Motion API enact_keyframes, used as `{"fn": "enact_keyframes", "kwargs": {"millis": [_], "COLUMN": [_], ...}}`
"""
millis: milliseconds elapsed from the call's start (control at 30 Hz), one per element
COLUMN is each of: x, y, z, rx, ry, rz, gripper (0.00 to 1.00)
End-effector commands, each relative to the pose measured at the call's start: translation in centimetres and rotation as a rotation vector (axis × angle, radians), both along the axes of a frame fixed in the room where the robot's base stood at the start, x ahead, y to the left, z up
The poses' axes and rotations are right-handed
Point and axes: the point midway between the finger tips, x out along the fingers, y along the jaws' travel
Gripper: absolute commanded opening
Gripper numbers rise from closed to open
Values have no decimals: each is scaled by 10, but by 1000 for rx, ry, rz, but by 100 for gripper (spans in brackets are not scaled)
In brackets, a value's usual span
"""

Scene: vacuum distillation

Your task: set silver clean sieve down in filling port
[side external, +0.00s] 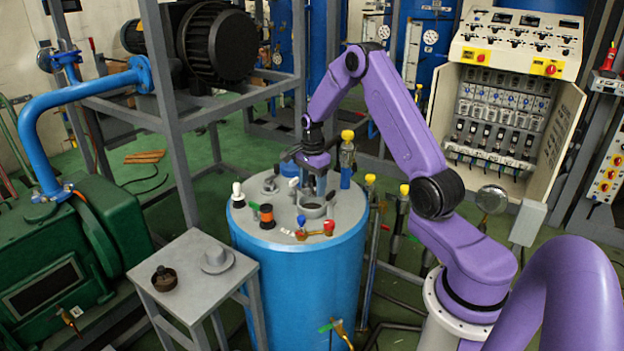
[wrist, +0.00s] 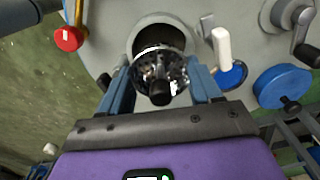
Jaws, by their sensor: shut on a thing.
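The silver sieve (wrist: 150,65) with a black knob (wrist: 160,92) is between the two blue fingers of my gripper (wrist: 160,80) in the wrist view. My gripper is shut on it. The filling port (wrist: 178,34) is a round, dark opening with a grey rim, and the sieve covers its lower part in this view. In the side view my gripper (side external: 314,180) points down just above the filling port (side external: 312,211) on top of the blue tank. The sieve cannot be made out clearly there, and I cannot tell whether it touches the rim.
The blue tank (side external: 290,290) carries valves and fittings around the port, including a red-handled valve (side external: 328,227), an orange-and-black fitting (side external: 266,216) and a blue, yellow-capped fitting (side external: 347,160). A small grey table (side external: 190,290) holds a dark brown round part (side external: 164,278) and a grey lid (side external: 216,258).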

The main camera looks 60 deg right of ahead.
Motion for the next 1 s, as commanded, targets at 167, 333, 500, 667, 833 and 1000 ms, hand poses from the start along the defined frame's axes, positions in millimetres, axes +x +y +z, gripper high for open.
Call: {"fn": "enact_keyframes", "kwargs": {"millis": [167, 333, 500, 667, 833, 1000], "x": [0, 0, 0, 0, 0, 0], "y": [0, 0, 0, 0, 0, 0], "z": [-13, -22, -27, -28, -28, -28], "rx": [0, 0, 0, 0, 0, 0], "ry": [1, 1, -1, -1, -1, -1], "rz": [-1, -1, -1, 0, 0, 0], "gripper": [32, 32, 32, 32, 32, 32]}}
